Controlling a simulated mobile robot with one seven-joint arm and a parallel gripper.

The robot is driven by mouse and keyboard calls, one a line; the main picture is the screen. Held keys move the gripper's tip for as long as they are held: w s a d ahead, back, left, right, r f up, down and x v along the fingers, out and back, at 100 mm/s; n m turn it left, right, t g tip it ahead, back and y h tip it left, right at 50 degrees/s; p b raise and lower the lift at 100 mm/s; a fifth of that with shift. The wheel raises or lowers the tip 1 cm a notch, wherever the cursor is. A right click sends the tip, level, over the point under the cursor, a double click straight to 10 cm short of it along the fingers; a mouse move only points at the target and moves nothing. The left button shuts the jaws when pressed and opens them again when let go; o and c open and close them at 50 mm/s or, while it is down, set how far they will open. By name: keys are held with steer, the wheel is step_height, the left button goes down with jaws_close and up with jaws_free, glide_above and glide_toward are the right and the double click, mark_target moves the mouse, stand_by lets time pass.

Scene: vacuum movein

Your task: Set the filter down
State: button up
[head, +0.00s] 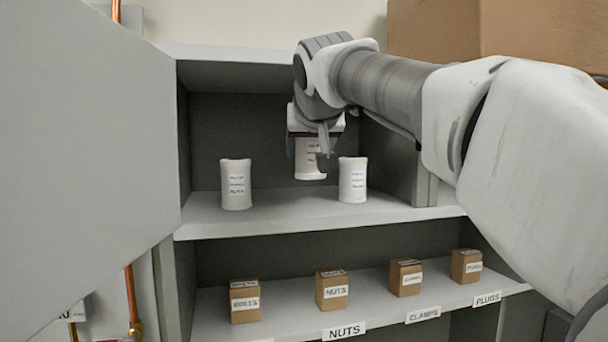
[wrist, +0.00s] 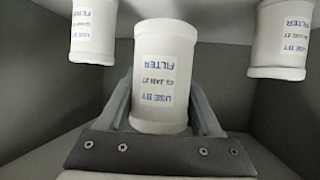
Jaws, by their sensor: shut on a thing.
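My gripper (head: 312,150) is shut on a white cylindrical filter (head: 309,167), pointing down inside the upper shelf bay. The held filter looks upright, and its bottom shows against the dark back panel, seemingly a little above the shelf board (head: 290,216). In the wrist view the filter (wrist: 160,70) sits between both fingers, its "USE BY" label upside down and reading about "03 JAN 27". Two similar filters stand on the same board: a left filter (head: 236,185) and a right filter (head: 352,180). The held one is between them in the picture, apart from both.
The lower shelf holds small brown boxes, including a bolts box (head: 245,301), nuts box (head: 332,291), clamps box (head: 405,278) and plugs box (head: 466,266). A large cardboard box (head: 540,30) sits on top at right. A grey panel (head: 85,130) blocks the left. The upper board's front is clear.

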steer(key=shift+w+a+f, duration=0.25)
steer(key=shift+a+f, duration=0.2)
steer(key=shift+a, duration=0.3)
steer(key=shift+f, duration=2.05)
steer(key=shift+f, duration=0.2)
steer(key=o, duration=1.5)
steer(key=shift+r, duration=0.1)
